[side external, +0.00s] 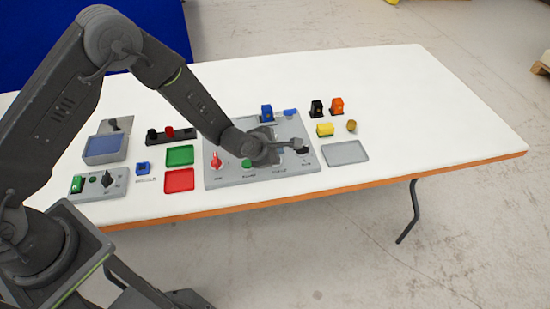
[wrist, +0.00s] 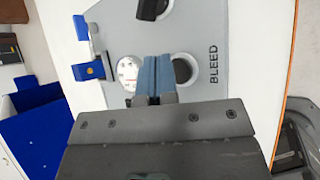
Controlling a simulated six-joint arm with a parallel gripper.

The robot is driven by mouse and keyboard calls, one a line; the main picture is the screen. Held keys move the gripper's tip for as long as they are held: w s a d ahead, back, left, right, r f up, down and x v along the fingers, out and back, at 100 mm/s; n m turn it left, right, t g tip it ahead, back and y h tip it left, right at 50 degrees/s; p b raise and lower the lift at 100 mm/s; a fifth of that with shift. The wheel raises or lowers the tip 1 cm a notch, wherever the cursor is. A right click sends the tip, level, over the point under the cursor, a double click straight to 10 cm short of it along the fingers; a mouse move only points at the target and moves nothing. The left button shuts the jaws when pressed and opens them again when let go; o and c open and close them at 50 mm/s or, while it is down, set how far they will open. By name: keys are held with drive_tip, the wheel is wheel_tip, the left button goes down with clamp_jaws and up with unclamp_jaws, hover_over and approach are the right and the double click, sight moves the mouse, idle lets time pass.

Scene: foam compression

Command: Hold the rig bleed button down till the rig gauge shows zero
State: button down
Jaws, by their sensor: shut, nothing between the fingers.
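The grey rig panel (side external: 230,178) lies on the table in the side view, under my gripper (side external: 271,154). In the wrist view my gripper (wrist: 157,62) is shut and empty, its blue-grey fingers pressed together over the panel (wrist: 205,35). The bleed button (wrist: 184,70) is a dark round shape just right of the fingers, beside the printed word BLEED, and partly hidden by them. I cannot tell whether the fingers touch it. The white round gauge (wrist: 127,71) is just left of the fingers. Its reading is too small to tell.
The panel carries a red knob (side external: 216,161), a green button (side external: 247,163), a black control (side external: 303,150) and a blue block (side external: 267,113). Green (side external: 180,156) and red (side external: 179,180) trays lie left, a grey tray (side external: 345,153) right. The table's far right is clear.

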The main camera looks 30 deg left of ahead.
drive_tip(key=shift+f, duration=0.15)
drive_tip(key=shift+f, duration=0.25)
drive_tip(key=shift+f, duration=0.5)
idle(1.7)
drive_tip(key=shift+r, duration=0.9)
drive_tip(key=shift+r, duration=2.55)
